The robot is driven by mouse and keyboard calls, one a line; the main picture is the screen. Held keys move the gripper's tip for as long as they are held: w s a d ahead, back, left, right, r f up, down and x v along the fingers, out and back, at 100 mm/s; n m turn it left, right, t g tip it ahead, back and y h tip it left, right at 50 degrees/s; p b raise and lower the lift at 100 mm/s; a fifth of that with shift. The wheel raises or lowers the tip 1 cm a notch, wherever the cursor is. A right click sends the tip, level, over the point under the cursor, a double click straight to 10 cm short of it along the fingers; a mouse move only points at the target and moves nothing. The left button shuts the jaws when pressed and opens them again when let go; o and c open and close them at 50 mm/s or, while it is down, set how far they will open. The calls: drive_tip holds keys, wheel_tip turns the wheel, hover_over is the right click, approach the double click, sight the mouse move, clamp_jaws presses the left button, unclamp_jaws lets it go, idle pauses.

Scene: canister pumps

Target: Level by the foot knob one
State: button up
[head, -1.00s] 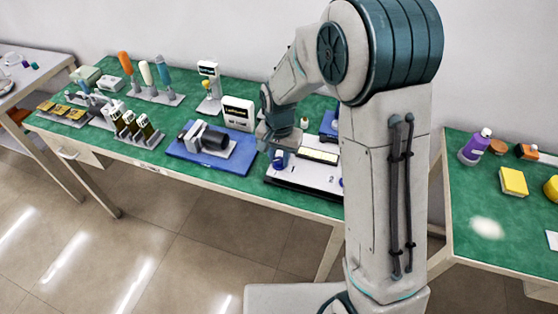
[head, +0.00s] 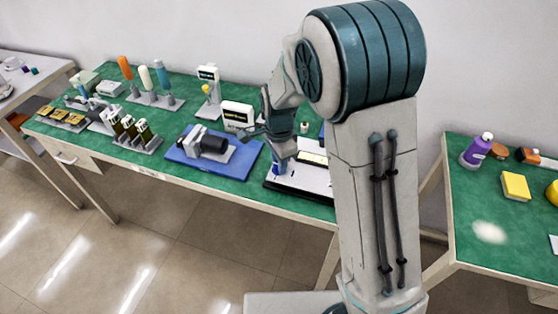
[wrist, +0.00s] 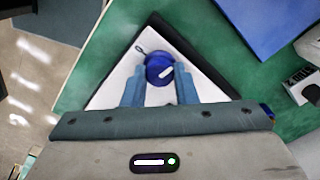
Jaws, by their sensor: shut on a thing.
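In the head view my gripper (head: 277,164) is at the front left corner of the white plate (head: 298,178). The knob shows there only as a small blue patch, partly hidden by my gripper. My arm hides the right part of the plate.
A blue mat (head: 182,158) with a dark pump (head: 213,144) lies just left of the plate. A white display box (head: 237,115) stands behind. Several tools and racks fill the bench's left. A side table (head: 470,228) at the right holds a purple bottle (head: 477,148) and a yellow block (head: 515,187).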

drive_tip(key=shift+a, duration=0.1)
idle(0.5)
drive_tip(key=o, duration=1)
drive_tip(key=shift+r, duration=0.1)
wheel_tip(320, 180, up, 14)
drive_tip(key=shift+f, duration=0.2)
